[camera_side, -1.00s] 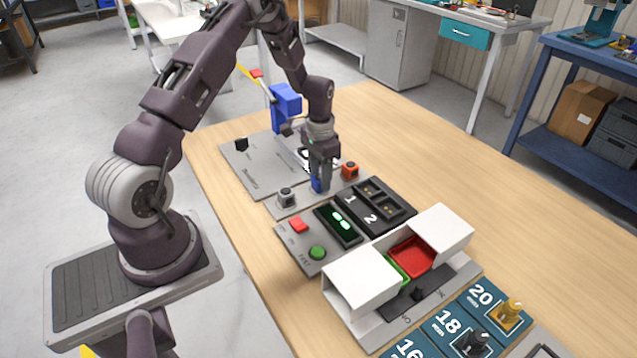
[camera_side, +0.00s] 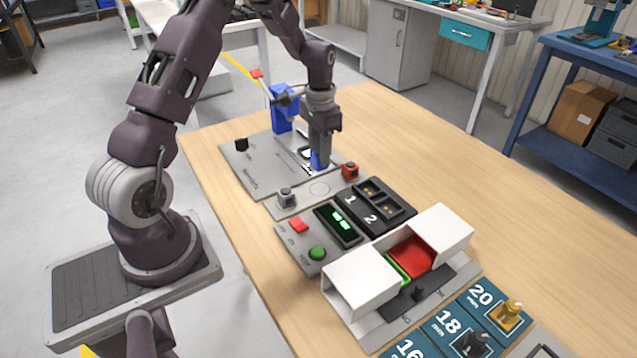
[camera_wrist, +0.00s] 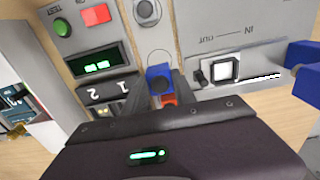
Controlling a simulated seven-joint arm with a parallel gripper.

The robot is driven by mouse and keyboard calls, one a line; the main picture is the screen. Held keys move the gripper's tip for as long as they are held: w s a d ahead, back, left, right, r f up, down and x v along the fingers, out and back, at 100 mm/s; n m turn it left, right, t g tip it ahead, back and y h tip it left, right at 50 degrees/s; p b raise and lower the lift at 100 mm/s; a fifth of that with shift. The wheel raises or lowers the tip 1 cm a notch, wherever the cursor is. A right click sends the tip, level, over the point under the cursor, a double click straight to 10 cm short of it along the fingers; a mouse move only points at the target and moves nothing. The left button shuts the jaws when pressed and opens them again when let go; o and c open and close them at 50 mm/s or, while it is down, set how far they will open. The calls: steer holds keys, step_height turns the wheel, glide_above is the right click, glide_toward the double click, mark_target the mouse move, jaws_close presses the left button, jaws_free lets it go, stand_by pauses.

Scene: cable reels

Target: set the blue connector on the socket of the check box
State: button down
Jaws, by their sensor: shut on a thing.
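My gripper (camera_side: 320,155) is shut on the blue connector (camera_side: 319,163) and holds it near the right edge of the grey plate with the blue post. In the wrist view the connector (camera_wrist: 158,73) sits between my fingertips (camera_wrist: 154,92). In the side view its lower end is close to the plate; I cannot tell how high it hangs. A black block (camera_side: 362,211) marked 1 and 2, with recesses (camera_side: 378,193), stands beside a green-lit display (camera_side: 339,222). I cannot tell for sure which unit is the check box.
A grey connector (camera_side: 287,197) and an orange one (camera_side: 350,171) flank an empty circle (camera_side: 319,189). The grey plate (camera_side: 258,170) carries a blue post (camera_side: 281,105) and a lit white square (camera_wrist: 224,70). White covers (camera_side: 362,280) stand over red and green bins.

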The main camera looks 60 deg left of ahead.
steer(key=w+d, duration=0.2)
steer(key=d, duration=0.3)
steer(key=w+d+f, duration=0.1)
steer(key=w+d, duration=0.2)
steer(key=d, duration=0.3)
steer(key=w+d+f, duration=0.1)
steer(key=w+d, duration=0.2)
steer(key=d, duration=0.3)
steer(key=shift+w+d+f, duration=0.1)
steer(key=shift+w+d, duration=0.1)
steer(key=shift+d, duration=0.05)
steer(key=shift+f, duration=0.5)
steer(key=shift+f, duration=0.85)
steer(key=c, duration=0.9)
jaws_free()
steer(key=shift+f, duration=0.15)
steer(key=shift+c, duration=0.2)
